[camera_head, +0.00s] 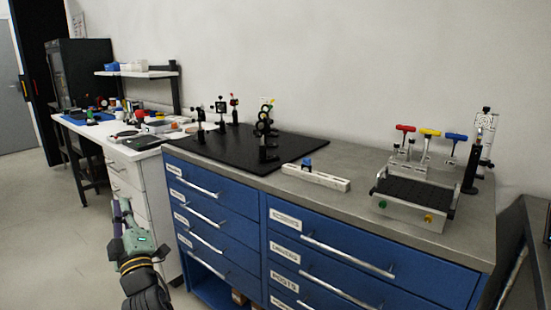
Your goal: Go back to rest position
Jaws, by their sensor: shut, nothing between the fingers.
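My gripper (122,210) shows at the lower left, at the end of my dark and pale green arm. It points up and away from me, in front of the white drawer cabinet (127,172) in the picture. It is small here, its fingers look closed together, and nothing shows between them. It is apart from the things on the bench.
The blue drawer bench (215,210) fills the middle and right. On its top are a black breadboard (285,153) with optics mounts, a white rail (315,178), and a metal box (414,204) near hex drivers. Open floor (50,240) lies at left.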

